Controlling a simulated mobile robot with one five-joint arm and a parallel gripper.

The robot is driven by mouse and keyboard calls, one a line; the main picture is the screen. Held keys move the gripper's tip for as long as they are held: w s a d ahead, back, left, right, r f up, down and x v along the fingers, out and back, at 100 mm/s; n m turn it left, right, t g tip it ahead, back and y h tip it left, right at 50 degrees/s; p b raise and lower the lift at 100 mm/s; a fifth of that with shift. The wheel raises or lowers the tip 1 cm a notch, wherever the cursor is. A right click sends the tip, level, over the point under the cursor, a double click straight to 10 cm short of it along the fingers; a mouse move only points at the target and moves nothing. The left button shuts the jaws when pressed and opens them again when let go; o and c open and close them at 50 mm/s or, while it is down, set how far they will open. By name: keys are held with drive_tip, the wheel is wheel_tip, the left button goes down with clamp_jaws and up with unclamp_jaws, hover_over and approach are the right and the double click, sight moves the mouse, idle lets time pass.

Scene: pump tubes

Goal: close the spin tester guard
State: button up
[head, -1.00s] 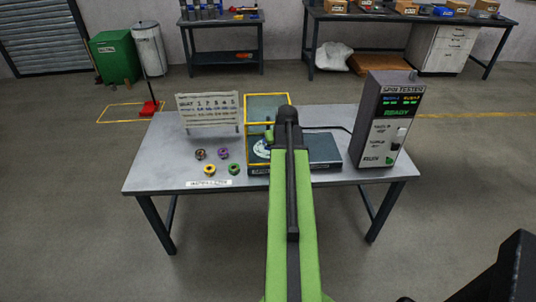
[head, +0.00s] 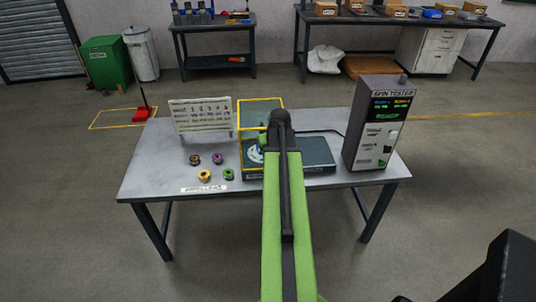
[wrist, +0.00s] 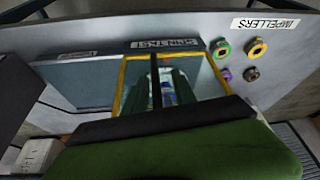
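The spin tester base (head: 318,152) is a dark flat box on the table. Its yellow-framed clear guard (head: 260,99) stands raised at the back left of it in the head view. A pale round part (head: 252,155) shows on the base below the guard. My arm covers the middle of the tester and hides my gripper in the head view. In the wrist view the yellow guard frame (wrist: 122,88) surrounds the area ahead of my gripper (wrist: 163,80). Its dark green fingers appear apart with a gap between them; whether they touch the guard is unclear.
The control box (head: 377,125) with a lit screen stands at the right of the table (head: 145,165). A white chart board (head: 200,117) stands at the back left. Several coloured impellers (head: 204,175) lie in front of it, by a label. The table's front left is clear.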

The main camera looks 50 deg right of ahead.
drive_tip(key=p+v, duration=1.3)
drive_tip(key=v, duration=0.3)
drive_tip(key=shift+p, duration=0.3)
drive_tip(key=shift+w, duration=0.1)
